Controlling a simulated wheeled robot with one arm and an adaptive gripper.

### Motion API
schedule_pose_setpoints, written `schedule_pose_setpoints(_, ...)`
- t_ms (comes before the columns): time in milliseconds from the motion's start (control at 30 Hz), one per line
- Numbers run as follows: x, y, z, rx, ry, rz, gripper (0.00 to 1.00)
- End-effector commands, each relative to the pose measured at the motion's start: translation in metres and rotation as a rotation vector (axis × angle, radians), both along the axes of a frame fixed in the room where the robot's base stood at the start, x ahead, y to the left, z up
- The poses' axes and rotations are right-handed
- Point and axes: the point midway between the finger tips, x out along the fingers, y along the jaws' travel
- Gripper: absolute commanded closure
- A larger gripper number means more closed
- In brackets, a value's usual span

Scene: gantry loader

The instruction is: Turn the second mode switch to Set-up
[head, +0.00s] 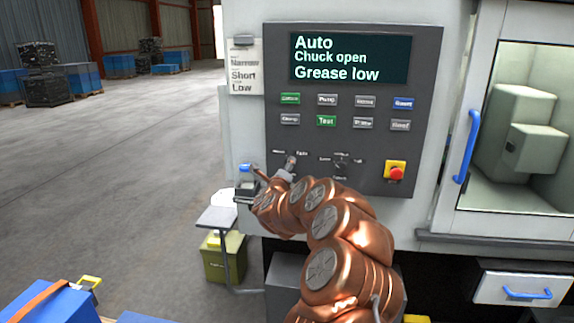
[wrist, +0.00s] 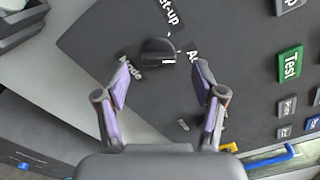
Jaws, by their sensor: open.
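A dark rotary switch (wrist: 153,53) labelled Set-up and Auto sits on the panel, ahead of my fingertips in the wrist view. A pale mark on its knob lies on the side towards Auto. In the head view, this switch (head: 290,162) is the left one of two in the lower panel, just beyond my gripper (head: 273,173). My gripper (wrist: 162,79) is open, with its two fingers apart and nothing between them. The knob appears beyond the fingertips; I cannot tell how wide the gap is.
Another rotary switch (head: 341,165) and a red emergency button (head: 396,173) lie to the right. The screen (head: 350,58) reads Auto, Chuck open, Grease low. Push buttons (head: 326,121) are above. A small shelf (head: 217,217) stands left of the panel.

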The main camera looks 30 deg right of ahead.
Motion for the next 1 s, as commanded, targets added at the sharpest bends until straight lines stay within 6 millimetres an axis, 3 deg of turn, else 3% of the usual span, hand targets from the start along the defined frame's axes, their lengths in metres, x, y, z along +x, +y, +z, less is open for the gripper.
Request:
schedule_pose_setpoints(300,0.019,-0.017,0.0,-0.001,0.003,0.0,0.31)
schedule_pose_setpoints(767,0.024,-0.02,-0.001,0.001,0.003,0.003,0.31)
schedule_pose_setpoints(1000,0.024,-0.02,-0.001,0.001,0.003,0.003,0.53)
